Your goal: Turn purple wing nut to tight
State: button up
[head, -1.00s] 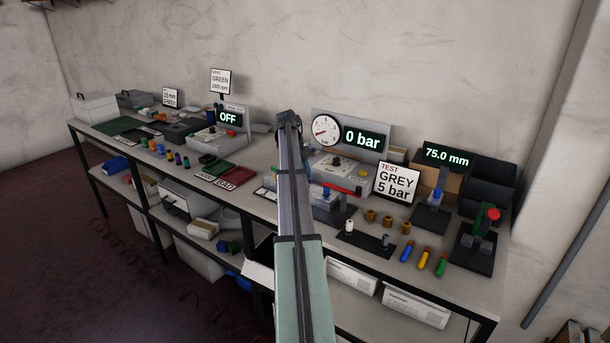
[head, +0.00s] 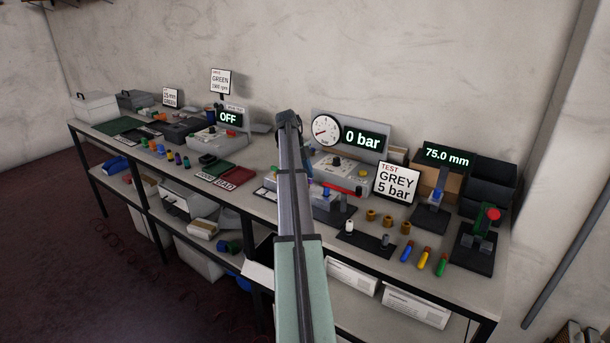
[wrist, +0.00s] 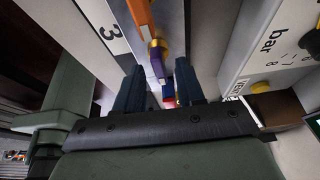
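In the wrist view, a small purple part (wrist: 157,62), which looks like the purple wing nut, is beyond and between my fingertips, at the lower end of an orange piece (wrist: 141,14). My gripper (wrist: 160,80) shows two dark blue fingers standing apart, with a clear gap on both sides of the purple part. I see no contact. Whether the fingertips reach its depth is hard to tell. In the head view my own arm covers the middle of the bench, and I cannot make out my fingers or the wing nut there.
A white strip marked 3 (wrist: 108,28) lies left of the fingers. A panel marked bar (wrist: 272,40) stands close on the right.

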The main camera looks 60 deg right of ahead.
jog(key=v, duration=0.3)
jog(key=shift+w+d+r, duration=0.1)
jog(key=w, duration=1)
jog(key=shift+w, duration=0.9)
